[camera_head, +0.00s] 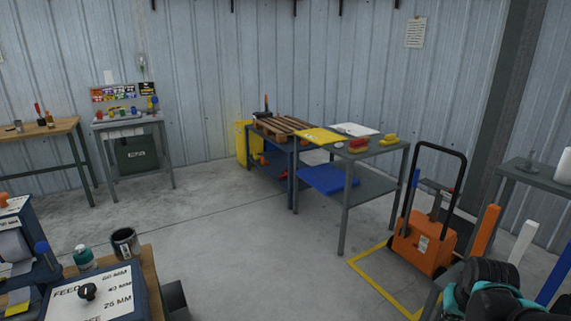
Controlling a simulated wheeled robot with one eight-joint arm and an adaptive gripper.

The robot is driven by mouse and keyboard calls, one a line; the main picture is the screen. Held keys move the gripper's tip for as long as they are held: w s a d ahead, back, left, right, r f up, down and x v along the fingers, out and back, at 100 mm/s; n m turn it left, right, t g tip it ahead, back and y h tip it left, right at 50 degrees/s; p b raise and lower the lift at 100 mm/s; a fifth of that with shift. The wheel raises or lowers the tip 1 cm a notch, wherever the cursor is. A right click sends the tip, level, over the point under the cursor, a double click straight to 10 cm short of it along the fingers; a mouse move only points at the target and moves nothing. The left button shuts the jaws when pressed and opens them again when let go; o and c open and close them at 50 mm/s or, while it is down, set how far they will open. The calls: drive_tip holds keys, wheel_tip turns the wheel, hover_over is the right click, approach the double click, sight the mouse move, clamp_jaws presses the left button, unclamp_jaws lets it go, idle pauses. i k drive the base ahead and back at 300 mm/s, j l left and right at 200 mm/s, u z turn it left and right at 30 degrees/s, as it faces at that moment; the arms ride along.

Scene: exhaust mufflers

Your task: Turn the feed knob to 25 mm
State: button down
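The feed knob (88,291) is a small black knob on the pale sloping face of a dark blue box (125,304) at the lower left. The face reads FEED on the knob's left, with 60 MM, 40 MM and 25 MM marks stacked on its right, 25 MM lowest. The knob is too small for me to tell which mark it points to. Nothing touches it. A black and teal part of my arm shows at the lower right corner, far from the knob. My gripper's fingers are not visible.
A dark mug (125,243) and a green bottle (84,258) stand just behind the feed box on the wooden bench. Another blue machine (20,240) is at the left edge. Open concrete floor (240,265) lies between bench and cart. An orange machine (425,243) stands right.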

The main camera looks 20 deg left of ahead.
sight(87, 291)
drive_tip(key=i+u, duration=0.15)
drive_tip(key=u, duration=0.25)
drive_tip(key=i+u, duration=0.15)
drive_tip(key=u, duration=0.25)
drive_tip(key=i+l+u, duration=0.1)
drive_tip(key=u, duration=0.35)
drive_tip(key=i+l+u, duration=0.15)
drive_tip(key=u, duration=0.25)
drive_tip(key=i+l+u, duration=0.15)
drive_tip(key=u, duration=0.25)
drive_tip(key=i+l+u, duration=0.2)
drive_tip(key=u, duration=0.25)
drive_tip(key=i+l+u, duration=0.15)
drive_tip(key=l+u, duration=0.3)
drive_tip(key=i+l+u, duration=0.15)
drive_tip(key=l+u, duration=0.15)
drive_tip(key=u, duration=0.15)
drive_tip(key=l+u, duration=0.85)
drive_tip(key=l, duration=0.35)
